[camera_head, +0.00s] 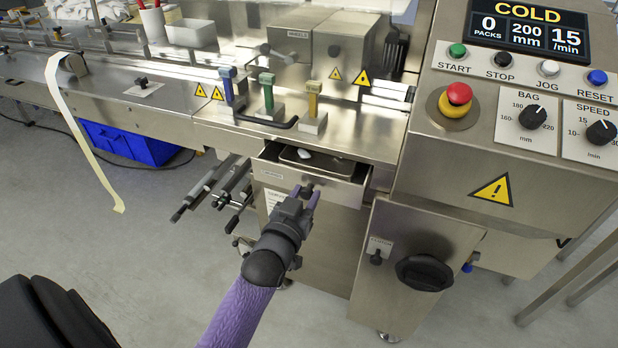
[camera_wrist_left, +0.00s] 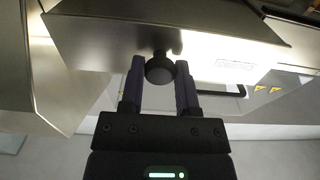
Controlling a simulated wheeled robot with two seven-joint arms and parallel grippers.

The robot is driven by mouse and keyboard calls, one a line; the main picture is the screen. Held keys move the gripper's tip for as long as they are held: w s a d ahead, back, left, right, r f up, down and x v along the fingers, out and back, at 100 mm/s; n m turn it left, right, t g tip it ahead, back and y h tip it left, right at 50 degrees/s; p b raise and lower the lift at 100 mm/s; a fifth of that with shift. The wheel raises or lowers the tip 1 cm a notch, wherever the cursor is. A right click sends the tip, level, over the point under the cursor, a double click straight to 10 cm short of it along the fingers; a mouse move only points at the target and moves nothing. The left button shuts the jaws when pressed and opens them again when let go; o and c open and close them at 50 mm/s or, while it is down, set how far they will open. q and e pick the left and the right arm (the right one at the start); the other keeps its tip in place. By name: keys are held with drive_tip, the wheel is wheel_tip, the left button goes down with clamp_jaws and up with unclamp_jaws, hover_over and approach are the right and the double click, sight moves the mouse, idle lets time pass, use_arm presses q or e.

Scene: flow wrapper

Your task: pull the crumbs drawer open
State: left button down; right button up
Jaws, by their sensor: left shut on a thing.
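The crumbs drawer (camera_head: 335,185) is a steel drawer under the machine's bench, and it stands partly open in the head view. A dark tray with a small white thing shows inside it. My left gripper (camera_head: 306,194) is at the drawer's front, its purple fingers on either side of the dark round knob. In the left wrist view, the knob (camera_wrist_left: 160,68) sits between the fingers of the gripper (camera_wrist_left: 160,80), against the steel drawer front (camera_wrist_left: 115,35). The left gripper is shut on the knob. My right gripper is not in view.
Blue, green and yellow handles (camera_head: 268,92) stand on the bench above the drawer. A control panel with a red stop button (camera_head: 459,94) is at the right. A cabinet door with a black rotary handle (camera_head: 424,272) is below it. A blue crate (camera_head: 130,143) lies under the bench.

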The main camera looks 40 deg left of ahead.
use_arm(q)
drive_tip(key=p+v, duration=0.7)
drive_tip(key=v, duration=1)
drive_tip(key=shift+s, duration=0.25)
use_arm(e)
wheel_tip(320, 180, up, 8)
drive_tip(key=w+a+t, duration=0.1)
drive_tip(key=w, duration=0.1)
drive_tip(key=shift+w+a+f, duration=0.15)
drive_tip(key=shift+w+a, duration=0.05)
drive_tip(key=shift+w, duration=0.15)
use_arm(q)
drive_tip(key=shift+f, duration=0.1)
drive_tip(key=shift+c, duration=1.7)
unclamp_jaws()
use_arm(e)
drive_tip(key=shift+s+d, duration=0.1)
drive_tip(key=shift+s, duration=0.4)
use_arm(q)
drive_tip(key=shift+s, duration=0.1)
drive_tip(key=p+v, duration=0.1)
drive_tip(key=v, duration=0.8)
drive_tip(key=shift+s, duration=0.4)
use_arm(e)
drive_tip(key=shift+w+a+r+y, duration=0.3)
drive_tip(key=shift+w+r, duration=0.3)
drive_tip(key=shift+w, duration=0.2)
